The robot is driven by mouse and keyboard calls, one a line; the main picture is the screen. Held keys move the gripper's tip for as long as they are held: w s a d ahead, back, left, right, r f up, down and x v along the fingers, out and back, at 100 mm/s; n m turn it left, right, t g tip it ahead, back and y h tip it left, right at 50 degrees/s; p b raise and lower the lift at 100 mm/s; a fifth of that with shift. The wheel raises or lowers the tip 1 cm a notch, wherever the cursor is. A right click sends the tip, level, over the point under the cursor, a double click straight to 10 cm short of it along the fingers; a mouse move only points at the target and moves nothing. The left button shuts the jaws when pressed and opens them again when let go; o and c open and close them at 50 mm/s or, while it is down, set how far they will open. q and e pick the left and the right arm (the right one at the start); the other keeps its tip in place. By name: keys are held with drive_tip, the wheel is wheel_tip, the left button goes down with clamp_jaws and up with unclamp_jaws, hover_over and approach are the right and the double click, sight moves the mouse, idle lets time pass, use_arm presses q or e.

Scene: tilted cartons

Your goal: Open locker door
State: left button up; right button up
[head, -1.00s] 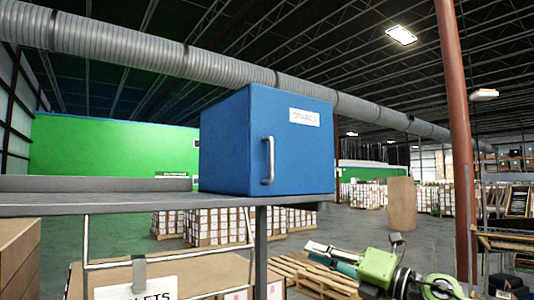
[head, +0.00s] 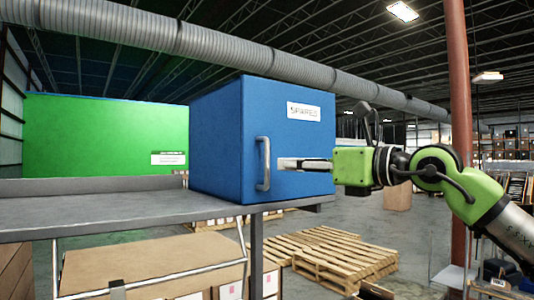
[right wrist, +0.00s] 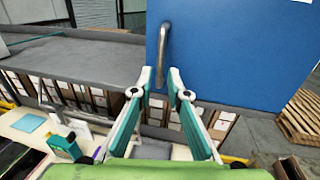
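The blue locker (head: 220,140) stands on a grey shelf, its door (head: 300,150) shut, with a white label at the upper right. A vertical silver handle (head: 263,163) is on the door's left side. My right gripper (head: 282,163) reaches in from the right in front of the door, its tips just right of the handle. In the right wrist view the gripper (right wrist: 160,85) is open, and the handle (right wrist: 163,50) appears ahead between the fingertips. I cannot tell whether they touch. My left gripper is not in view.
The grey shelf (head: 100,212) runs left from under the locker. A cardboard carton (head: 150,262) sits below it. Wooden pallets (head: 345,258) lie on the floor at the right, and a red-brown post (head: 459,120) stands behind my right arm.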

sight(267, 164)
drive_tip(key=p+x, duration=0.4)
drive_tip(key=x, duration=0.3)
drive_tip(key=shift+w+a, duration=0.25)
clamp_jaws()
